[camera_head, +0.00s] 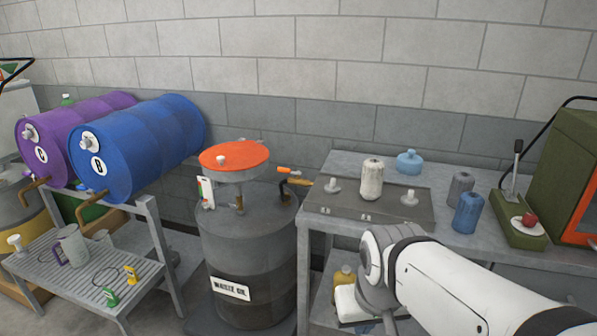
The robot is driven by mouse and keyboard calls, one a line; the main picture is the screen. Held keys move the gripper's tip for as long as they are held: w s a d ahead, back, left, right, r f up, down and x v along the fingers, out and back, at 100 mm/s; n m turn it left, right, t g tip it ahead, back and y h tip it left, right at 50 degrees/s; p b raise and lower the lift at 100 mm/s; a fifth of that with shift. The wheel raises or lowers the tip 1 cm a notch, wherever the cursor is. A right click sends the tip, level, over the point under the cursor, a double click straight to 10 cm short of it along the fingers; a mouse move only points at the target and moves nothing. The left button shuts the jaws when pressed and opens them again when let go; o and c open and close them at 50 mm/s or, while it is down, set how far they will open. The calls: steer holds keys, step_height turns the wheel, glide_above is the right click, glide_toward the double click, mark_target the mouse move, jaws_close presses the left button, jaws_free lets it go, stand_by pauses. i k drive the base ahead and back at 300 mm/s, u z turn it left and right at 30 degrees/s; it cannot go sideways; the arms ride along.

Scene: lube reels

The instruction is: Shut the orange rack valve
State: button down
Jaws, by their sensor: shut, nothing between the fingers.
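A lever with an orange grip (288,170) and a brass-brown spout shows behind the right side of the grey waste oil drum (248,245). I cannot tell whether it is the rack valve or whether it is open. On the rack at left, a blue drum B (150,145) and a purple drum C (50,150) lie on their sides, each with a brown tap below its face. No orange drum shows on the rack. My white arm reaches in from the lower right in front of the bench. My gripper's fingers do not show.
An orange-topped round vessel (225,157) stands on the waste oil drum. The grey bench (340,165) at right holds bottles, a jug and a green box with a red knob. A slatted shelf (65,285) holds jugs below the drums.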

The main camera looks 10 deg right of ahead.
mark_target(282, 170)
steer(key=u, duration=0.05)
steer(key=i, duration=1)
steer(key=z, duration=0.1)
